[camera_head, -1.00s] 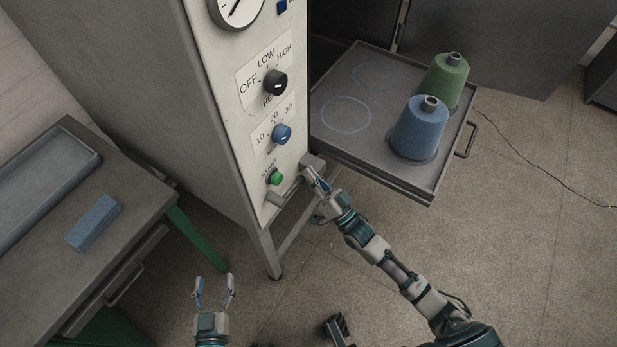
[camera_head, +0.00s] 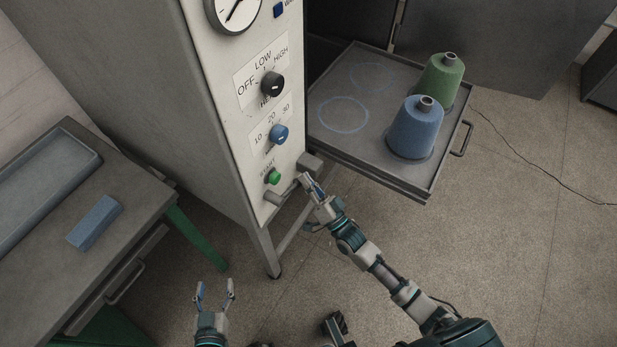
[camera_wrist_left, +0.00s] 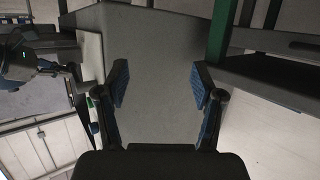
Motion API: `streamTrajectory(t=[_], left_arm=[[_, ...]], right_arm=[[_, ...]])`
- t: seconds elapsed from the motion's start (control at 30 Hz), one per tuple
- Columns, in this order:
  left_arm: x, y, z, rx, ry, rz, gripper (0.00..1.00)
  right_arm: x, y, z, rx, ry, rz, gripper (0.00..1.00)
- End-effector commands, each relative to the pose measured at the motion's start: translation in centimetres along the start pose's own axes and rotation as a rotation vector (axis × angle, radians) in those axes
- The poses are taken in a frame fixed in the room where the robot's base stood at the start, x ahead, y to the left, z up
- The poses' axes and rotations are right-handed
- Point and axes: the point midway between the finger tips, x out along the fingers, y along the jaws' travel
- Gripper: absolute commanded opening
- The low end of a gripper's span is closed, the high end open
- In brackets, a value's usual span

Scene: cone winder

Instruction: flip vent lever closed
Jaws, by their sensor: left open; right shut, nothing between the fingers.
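A grey block (camera_head: 310,163) sticks out at the panel's right edge. My left gripper (camera_head: 215,288) is open and empty, low in front of the cabinet. Its spread fingers also show in the left wrist view (camera_wrist_left: 160,88).
An open tray (camera_head: 432,190) at the right carries a blue cone (camera_head: 415,130) and a green cone (camera_head: 441,80). A black knob (camera_head: 273,85) and blue knob (camera_head: 278,134) are above the lever. A workbench (camera_head: 140,205) with a blue block (camera_head: 95,222) stands at the left.

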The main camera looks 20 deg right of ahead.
Motion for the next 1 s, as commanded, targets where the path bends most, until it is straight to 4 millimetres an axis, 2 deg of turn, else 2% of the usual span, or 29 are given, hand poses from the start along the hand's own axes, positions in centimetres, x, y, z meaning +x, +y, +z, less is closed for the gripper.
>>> streamTrajectory(t=[0.17, 0.27, 0.5, 0.7, 0.87, 1.0], left_arm=[[-1.9, -0.8, 3.3, 0.006, -0.259, -0.019, 0.68], [-3.8, -1.3, 5.6, 0.007, -0.429, -0.032, 0.68], [-9.7, -2.2, 10.0, 0.001, -0.803, -0.059, 0.68], [-14.7, -2.6, 12.1, -0.008, -1.055, -0.078, 0.68], [-12.6, -2.7, 15.3, -0.007, -1.061, -0.074, 0.68], [-11.1, -2.8, 18.7, -0.005, -1.071, -0.071, 0.68]], right_arm=[[-0.5, 0.1, 0.9, 0.135, 0.003, 0.077, 0.0], [-0.9, 0.2, 1.7, 0.216, 0.002, 0.125, 0.0], [-1.9, 0.4, 3.5, 0.384, 0.0, 0.223, 0.0], [-2.6, 0.3, 4.6, 0.495, 0.001, 0.288, 0.0], [-3.1, 0.1, 5.5, 0.585, 0.0, 0.342, 0.0], [-3.5, -0.4, 6.2, 0.676, 0.001, 0.394, 0.0]])
